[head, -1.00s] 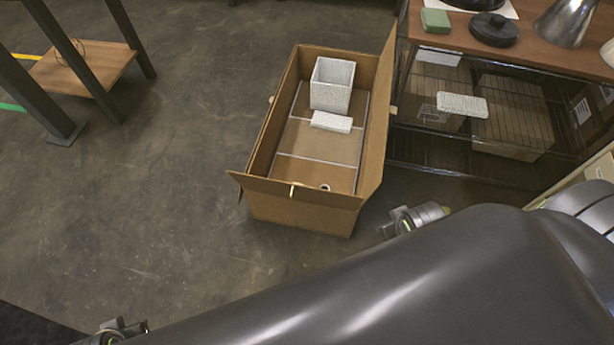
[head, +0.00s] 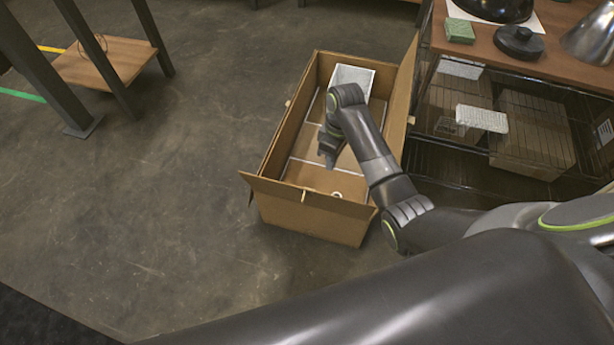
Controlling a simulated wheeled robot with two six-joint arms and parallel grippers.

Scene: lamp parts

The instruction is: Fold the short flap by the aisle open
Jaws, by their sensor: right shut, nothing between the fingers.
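The open cardboard box (head: 315,222) stands on the floor with its inside showing. The short flap at its near end (head: 300,195) sticks up along the rim, leaning outward. A long flap (head: 405,85) stands up on the box's right side. My right arm reaches in from the right over the box. My right gripper (head: 329,158) is shut and empty, pointing down over the middle of the box. It appears apart from the near short flap. My left gripper is not in view.
A wire rack with a wooden top (head: 560,65) stands close on the right. A frame with a wooden shelf (head: 105,60) stands left. The floor between is clear.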

